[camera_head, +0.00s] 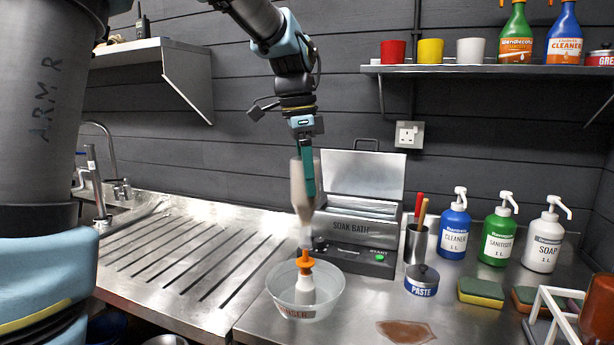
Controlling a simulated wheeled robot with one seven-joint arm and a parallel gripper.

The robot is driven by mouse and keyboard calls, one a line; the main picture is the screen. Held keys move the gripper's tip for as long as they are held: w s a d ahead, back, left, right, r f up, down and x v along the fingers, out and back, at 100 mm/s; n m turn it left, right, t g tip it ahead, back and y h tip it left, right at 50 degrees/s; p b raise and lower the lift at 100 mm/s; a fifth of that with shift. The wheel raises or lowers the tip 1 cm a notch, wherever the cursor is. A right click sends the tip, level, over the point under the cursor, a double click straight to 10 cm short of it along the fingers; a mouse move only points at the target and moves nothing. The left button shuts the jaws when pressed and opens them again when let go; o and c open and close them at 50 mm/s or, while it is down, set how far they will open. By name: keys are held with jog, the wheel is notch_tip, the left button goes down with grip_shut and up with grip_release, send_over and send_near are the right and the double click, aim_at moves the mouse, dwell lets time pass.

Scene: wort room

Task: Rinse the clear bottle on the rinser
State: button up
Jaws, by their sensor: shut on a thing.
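My gripper (307,178) is shut on the clear bottle (299,192), with a green finger along its right side. The bottle looks pale and blurred and hangs upside down, slightly tilted, its neck pointing down. The rinser (282,294) is a clear bowl on the steel counter with a white post and an orange nozzle (304,259) standing in it. The bottle's neck is right above the nozzle. I cannot tell whether they touch.
The soak bath (350,250), lid up, stands close behind the rinser. A tool pot (416,244) and a paste tin (421,281) are to its right, with pump bottles (497,238) and sponges (481,292) beyond. A brown spill (406,331) lies in front. The ridged drainboard (190,255) is clear.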

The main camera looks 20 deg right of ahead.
aim_at(307, 201)
jog(key=shift+f+b, duration=1.05)
jog(key=shift+f, duration=0.85)
dwell(1.0)
jog(key=shift+f+b, duration=0.45)
jog(key=shift+f, duration=0.3)
jog(key=shift+r, duration=0.1)
jog(key=shift+r+p, duration=0.95)
jog(key=shift+p, duration=0.05)
jog(key=shift+f, duration=0.1)
dwell(0.3)
